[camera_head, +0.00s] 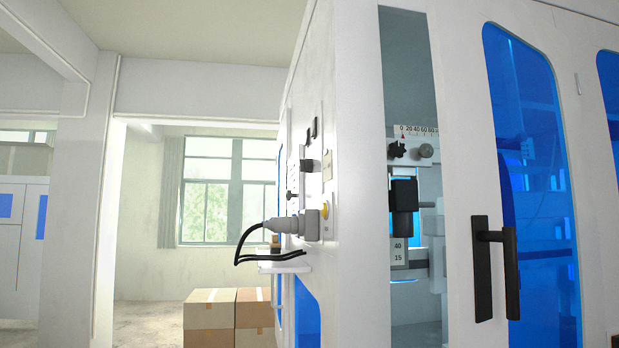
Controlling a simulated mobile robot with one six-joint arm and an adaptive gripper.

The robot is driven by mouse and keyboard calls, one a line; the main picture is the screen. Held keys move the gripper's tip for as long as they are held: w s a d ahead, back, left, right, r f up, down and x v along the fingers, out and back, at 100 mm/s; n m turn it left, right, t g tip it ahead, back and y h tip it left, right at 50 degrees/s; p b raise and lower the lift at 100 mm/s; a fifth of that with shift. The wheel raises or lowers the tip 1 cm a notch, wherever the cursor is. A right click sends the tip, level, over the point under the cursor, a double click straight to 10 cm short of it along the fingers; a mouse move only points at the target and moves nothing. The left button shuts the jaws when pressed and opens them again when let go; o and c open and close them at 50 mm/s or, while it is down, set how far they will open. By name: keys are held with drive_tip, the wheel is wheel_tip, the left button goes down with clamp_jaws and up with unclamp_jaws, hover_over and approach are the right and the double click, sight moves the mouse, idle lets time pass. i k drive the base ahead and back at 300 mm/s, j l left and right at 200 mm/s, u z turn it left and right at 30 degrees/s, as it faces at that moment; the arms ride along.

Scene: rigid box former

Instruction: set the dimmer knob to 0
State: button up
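The side panel of the white machine (352,290) is seen at a steep angle and carries several small controls. A black knob-like part (307,166) sticks out of it, with a smaller dark one (292,195) lower and to the left. I cannot tell which of these is the dimmer knob, and no dial marks are readable there. Behind the front opening, a scale (416,131) starting at 0 sits above a black knob (397,150) and a grey knob (426,150). My gripper is not in view.
A grey plug (290,225) with black cables juts from the side panel above a small white shelf (284,264). Cardboard boxes (210,309) stand on the floor beyond. A blue-windowed door (537,180) with a black handle (495,267) is at right. The floor at left looks clear.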

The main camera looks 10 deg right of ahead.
sight(307, 165)
drive_tip(key=i+j+z, duration=0.1)
drive_tip(key=i+j, duration=0.15)
drive_tip(key=i+j+z, duration=0.15)
drive_tip(key=j, duration=0.25)
drive_tip(key=i+j+z, duration=0.1)
drive_tip(key=i+j, duration=0.15)
drive_tip(key=i+j+z, duration=0.15)
drive_tip(key=j, duration=0.3)
